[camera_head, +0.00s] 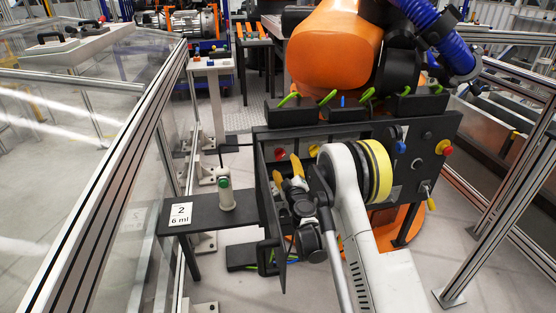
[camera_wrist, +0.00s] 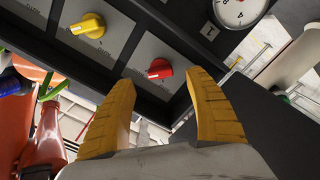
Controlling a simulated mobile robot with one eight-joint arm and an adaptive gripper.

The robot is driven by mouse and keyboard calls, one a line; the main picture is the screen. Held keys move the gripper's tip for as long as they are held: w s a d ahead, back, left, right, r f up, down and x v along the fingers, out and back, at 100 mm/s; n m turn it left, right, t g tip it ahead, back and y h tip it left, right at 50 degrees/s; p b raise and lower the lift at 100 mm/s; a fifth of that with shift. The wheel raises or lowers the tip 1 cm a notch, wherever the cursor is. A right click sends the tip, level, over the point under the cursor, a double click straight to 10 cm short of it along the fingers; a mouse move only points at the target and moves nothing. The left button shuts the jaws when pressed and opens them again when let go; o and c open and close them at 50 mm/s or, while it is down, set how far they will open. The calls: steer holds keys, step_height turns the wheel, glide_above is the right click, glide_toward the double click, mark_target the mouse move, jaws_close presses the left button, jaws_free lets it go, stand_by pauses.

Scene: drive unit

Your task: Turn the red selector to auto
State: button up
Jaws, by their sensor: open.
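The red selector (camera_wrist: 159,69) is a round knob with a raised grip on a grey plate of the dark control panel. Its grip lies nearly level across the wrist picture. Faint lettering beside it is too small to read surely. It also shows in the head view (camera_head: 280,154), just above my gripper. My gripper (camera_head: 286,171) has two yellow ridged fingers, spread apart and empty. In the wrist view the fingertips (camera_wrist: 160,77) stand on either side of the red selector, apparently short of it, with nothing held.
A yellow selector (camera_wrist: 88,25) sits beside the red one on its own plate. A round gauge (camera_wrist: 238,10) is at the top right. In the head view, an open dark door (camera_head: 268,205) stands left of my gripper.

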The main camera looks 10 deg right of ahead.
mark_target(282, 157)
steer(key=w+b, duration=0.1)
steer(key=w, duration=0.6)
steer(key=shift+b, duration=0.4)
steer(key=shift+c, duration=0.6)
steer(key=shift+s, duration=0.1)
steer(key=c, duration=1.1)
